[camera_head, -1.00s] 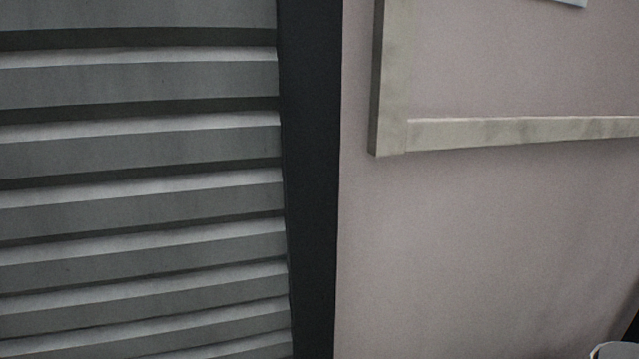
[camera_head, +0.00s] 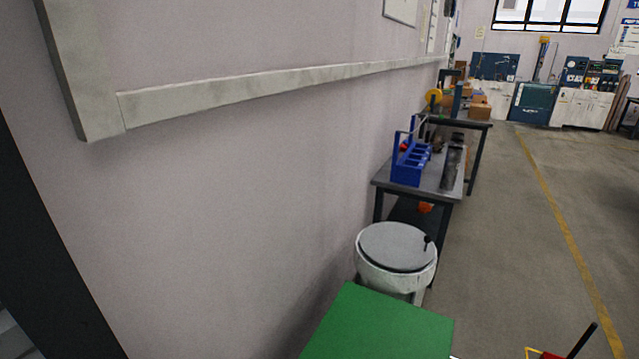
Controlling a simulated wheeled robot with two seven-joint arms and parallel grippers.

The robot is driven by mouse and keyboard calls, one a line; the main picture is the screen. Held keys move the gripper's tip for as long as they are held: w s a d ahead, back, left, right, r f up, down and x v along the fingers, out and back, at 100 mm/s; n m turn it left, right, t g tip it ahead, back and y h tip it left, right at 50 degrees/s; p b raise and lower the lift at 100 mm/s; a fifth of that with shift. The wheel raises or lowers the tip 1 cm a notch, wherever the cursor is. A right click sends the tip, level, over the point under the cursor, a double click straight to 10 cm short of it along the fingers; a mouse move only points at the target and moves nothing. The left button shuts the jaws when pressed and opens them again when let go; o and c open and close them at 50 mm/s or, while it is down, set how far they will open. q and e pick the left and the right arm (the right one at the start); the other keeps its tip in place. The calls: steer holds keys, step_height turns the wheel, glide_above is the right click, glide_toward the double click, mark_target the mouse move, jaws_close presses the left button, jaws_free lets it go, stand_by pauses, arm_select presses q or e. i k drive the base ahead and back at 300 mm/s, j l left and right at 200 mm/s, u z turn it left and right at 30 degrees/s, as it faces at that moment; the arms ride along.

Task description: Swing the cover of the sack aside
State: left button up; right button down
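No cloth or paper sack is recognisable. A round, white, bin-like container (camera_head: 372,275) stands by the wall at lower centre. A flat grey cover (camera_head: 390,240) lies on its top, with a small dark knob (camera_head: 427,242) at its right side. The cover looks closed over the opening, and I cannot see inside. Neither of my grippers is in view.
A green flat surface (camera_head: 385,325) lies in front of the container. Behind it, a dark table (camera_head: 460,182) holds a blue rack (camera_head: 408,165). A red object (camera_head: 552,355) shows at the bottom edge. The grey floor (camera_head: 510,235) to the right is open.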

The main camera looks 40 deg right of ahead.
mark_target(394, 246)
steer(key=z, duration=2.1)
steer(key=i+l+u, duration=0.1)
steer(key=l, duration=0.25)
steer(key=i+l+u, duration=0.1)
steer(key=i+l, duration=0.2)
steer(key=i+l+u, duration=0.1)
steer(key=l, duration=0.3)
steer(key=i, duration=0.1)
